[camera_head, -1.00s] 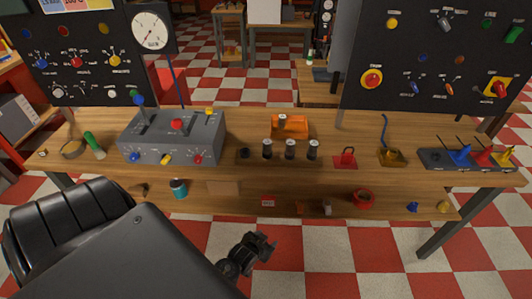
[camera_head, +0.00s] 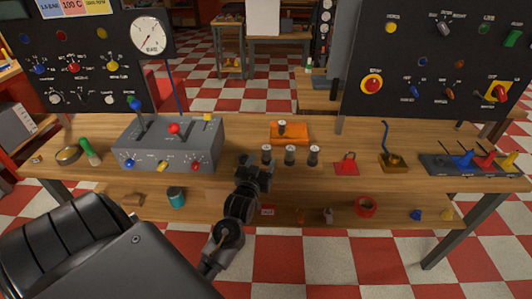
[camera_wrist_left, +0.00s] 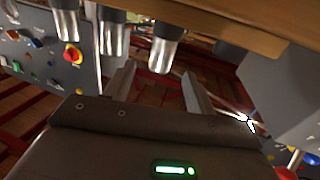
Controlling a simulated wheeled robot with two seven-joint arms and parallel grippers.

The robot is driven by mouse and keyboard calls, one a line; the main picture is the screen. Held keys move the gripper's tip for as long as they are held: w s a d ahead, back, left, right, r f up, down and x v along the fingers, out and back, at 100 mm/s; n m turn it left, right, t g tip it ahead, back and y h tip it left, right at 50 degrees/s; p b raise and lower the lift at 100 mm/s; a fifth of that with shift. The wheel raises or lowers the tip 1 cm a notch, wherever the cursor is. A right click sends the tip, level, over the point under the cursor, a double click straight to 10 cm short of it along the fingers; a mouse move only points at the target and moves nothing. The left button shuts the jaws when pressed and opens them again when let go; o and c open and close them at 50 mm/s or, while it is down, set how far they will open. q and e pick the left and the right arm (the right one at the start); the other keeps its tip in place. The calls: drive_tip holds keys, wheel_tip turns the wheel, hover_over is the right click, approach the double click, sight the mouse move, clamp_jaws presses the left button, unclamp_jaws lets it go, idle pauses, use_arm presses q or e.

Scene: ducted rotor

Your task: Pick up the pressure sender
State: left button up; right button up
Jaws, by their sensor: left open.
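Several dark cylinders with silvery tops stand in a row at mid-table; the left (camera_head: 266,154), middle (camera_head: 290,155) and right (camera_head: 313,156) ones show in the head view. I cannot tell for sure which thing is the pressure sender. My left gripper (camera_head: 257,168) is open at the table's front edge, just left of and in front of the row, hiding the spot there. In the left wrist view, its fingers (camera_wrist_left: 158,76) are apart and empty, with the nearest cylinder (camera_wrist_left: 165,48) lined up between the tips. My right gripper is not in view.
A grey control box (camera_head: 170,145) with levers stands left of the gripper. An orange block (camera_head: 290,131) is behind the row. A red stand (camera_head: 346,165), a brass piece (camera_head: 394,163) and a grey lever panel (camera_head: 465,165) lie rightward. A lower shelf (camera_head: 225,206) holds small objects.

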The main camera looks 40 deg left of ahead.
sight(265, 153)
use_arm(q)
drive_tip(key=shift+p+x, duration=0.65)
drive_tip(key=shift+x, duration=2.4)
drive_tip(key=shift+a+r, duration=0.1)
drive_tip(key=c, duration=1.1)
drive_tip(key=shift+o, duration=0.2)
drive_tip(key=shift+r, duration=0.1)
